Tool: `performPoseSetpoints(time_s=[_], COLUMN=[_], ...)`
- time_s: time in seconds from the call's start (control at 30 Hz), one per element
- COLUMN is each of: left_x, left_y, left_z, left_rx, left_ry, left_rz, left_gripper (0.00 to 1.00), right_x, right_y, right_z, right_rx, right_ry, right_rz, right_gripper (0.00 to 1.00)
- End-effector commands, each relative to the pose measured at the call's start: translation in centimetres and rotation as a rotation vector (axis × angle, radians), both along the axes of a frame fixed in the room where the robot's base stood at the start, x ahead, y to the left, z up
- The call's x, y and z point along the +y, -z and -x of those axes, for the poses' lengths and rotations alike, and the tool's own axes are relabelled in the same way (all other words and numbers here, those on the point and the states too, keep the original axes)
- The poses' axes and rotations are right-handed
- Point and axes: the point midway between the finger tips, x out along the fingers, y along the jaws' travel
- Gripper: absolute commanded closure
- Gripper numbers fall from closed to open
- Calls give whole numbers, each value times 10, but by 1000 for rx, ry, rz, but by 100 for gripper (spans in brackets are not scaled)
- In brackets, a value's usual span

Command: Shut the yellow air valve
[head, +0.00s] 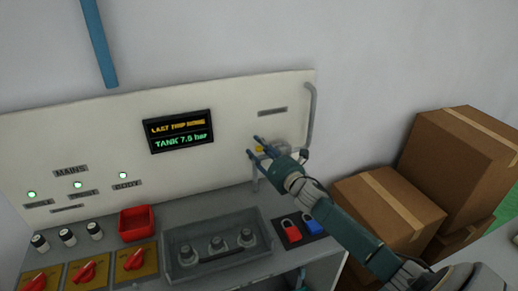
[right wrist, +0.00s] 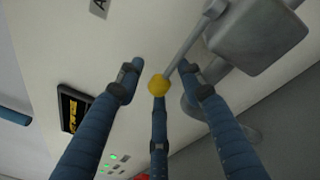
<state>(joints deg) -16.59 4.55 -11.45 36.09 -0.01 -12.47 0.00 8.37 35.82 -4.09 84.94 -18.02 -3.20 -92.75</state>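The yellow air valve shows as a small yellow knob (head: 259,149) on the right part of the pale panel, partly hidden by my right gripper. In the right wrist view the yellow knob (right wrist: 159,85) sits at the end of a thin grey lever, which runs up to a grey valve body (right wrist: 262,38) on a pipe. My right gripper (head: 263,147) is open, its blue fingers spread around the knob. In the right wrist view the right gripper (right wrist: 161,74) has fingers on both sides of the knob and one below; I cannot tell whether any touches it. My left gripper is not in view.
A display (head: 181,132) reads "TANK 7.5 bar". A grey pipe (head: 312,110) runs along the panel's right edge. Below are a red bin (head: 137,222), a grey tray (head: 190,262), red (head: 291,232) and blue padlocks (head: 312,225). Cardboard boxes (head: 388,205) stand at the right.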

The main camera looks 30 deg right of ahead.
Motion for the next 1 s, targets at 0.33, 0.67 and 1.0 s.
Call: performPoseSetpoints(time_s=[0.33, 0.67, 1.0], left_x=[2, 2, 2], left_y=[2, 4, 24], left_z=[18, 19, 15], left_rx=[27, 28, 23], left_ry=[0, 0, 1], left_rz=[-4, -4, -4], left_gripper=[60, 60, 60], right_x=[0, 0, -2], right_y=[0, 2, 6], right_z=[0, 2, 20], right_rx=[0, 2, 7], right_ry=[0, -17, -189], right_rz=[0, 2, 10], right_gripper=[100, 100, 100])
